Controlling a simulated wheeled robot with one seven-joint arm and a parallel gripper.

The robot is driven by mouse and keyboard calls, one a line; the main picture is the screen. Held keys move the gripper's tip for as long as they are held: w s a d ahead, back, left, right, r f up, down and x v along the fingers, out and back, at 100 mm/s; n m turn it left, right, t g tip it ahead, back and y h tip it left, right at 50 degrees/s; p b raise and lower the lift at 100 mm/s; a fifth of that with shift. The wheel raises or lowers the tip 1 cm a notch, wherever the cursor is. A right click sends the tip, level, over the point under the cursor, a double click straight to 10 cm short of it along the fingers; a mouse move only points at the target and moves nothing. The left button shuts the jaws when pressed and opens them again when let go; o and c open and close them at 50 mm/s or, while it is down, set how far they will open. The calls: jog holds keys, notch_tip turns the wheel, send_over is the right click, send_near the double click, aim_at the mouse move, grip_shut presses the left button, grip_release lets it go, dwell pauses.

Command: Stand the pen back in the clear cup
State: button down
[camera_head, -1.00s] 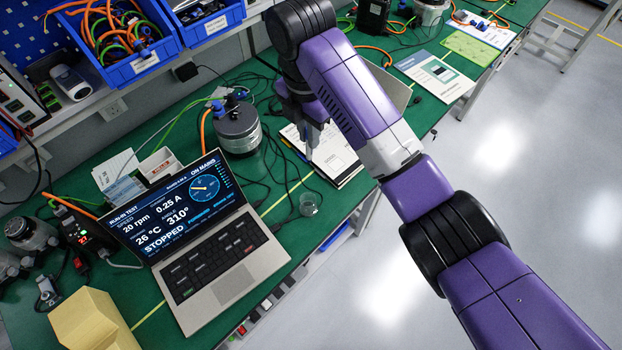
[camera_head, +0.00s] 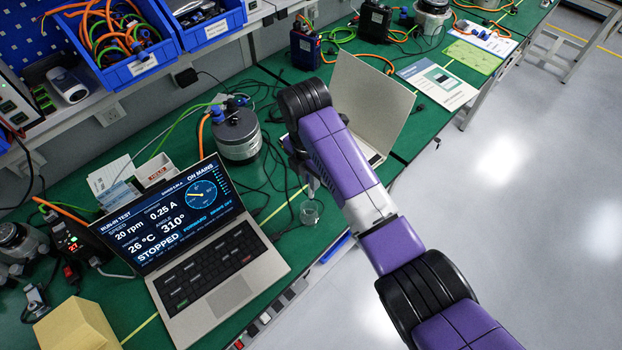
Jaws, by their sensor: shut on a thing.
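The clear cup (camera_head: 310,212) stands upright on the green bench near its front edge, right of the laptop. I cannot make out anything inside it. My gripper (camera_head: 311,182) is just above and behind the cup in the picture, at the end of my purple arm. Its fingers are small and partly hidden by my wrist. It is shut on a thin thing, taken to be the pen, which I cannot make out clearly. The gripper and the cup appear apart.
An open laptop (camera_head: 215,275) stands left of the cup. A grey round motor (camera_head: 237,135) with cables is behind. A second open laptop (camera_head: 372,95) stands behind my arm. Loose black cables lie around the cup. The bench's front edge is close by.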

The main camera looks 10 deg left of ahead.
jog(key=shift+f, duration=0.6)
jog(key=shift+f, duration=0.4)
jog(key=shift+f, duration=0.2)
jog(key=c, duration=1.4)
grip_release()
jog(key=shift+c, duration=0.2)
